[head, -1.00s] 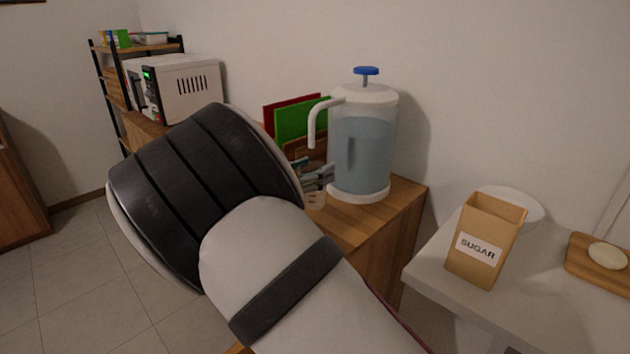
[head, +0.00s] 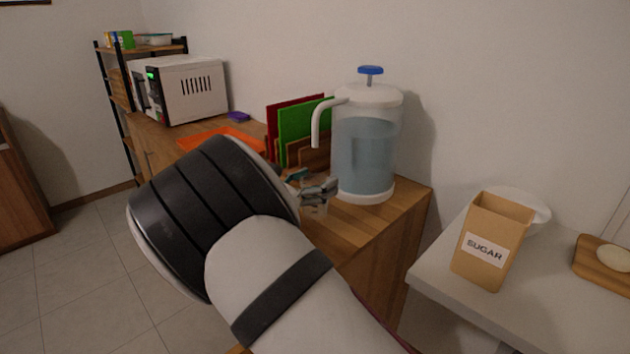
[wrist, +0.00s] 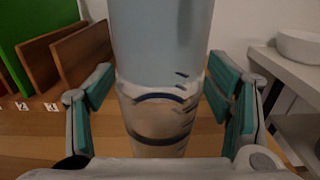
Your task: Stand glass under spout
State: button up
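The glass (wrist: 155,125) is a clear tumbler, upright in the middle of the wrist view. In the head view it shows small (head: 315,210) below my fingers. I cannot tell whether the glass base touches the wooden top.
The wooden cabinet top (head: 345,232) carries the dispenser, red and green boards (head: 305,135), an orange tray (head: 200,138) and a microwave (head: 190,90). A sugar box (head: 490,245) and a white bowl (wrist: 299,46) stand on the grey counter at right.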

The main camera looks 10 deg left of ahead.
jog(key=shift+r, duration=0.1)
jog(key=shift+s+a, duration=0.2)
jog(key=p+v, duration=0.1)
jog(key=v, duration=1)
jog(key=shift+s, duration=0.2)
jog(key=shift+a, duration=0.2)
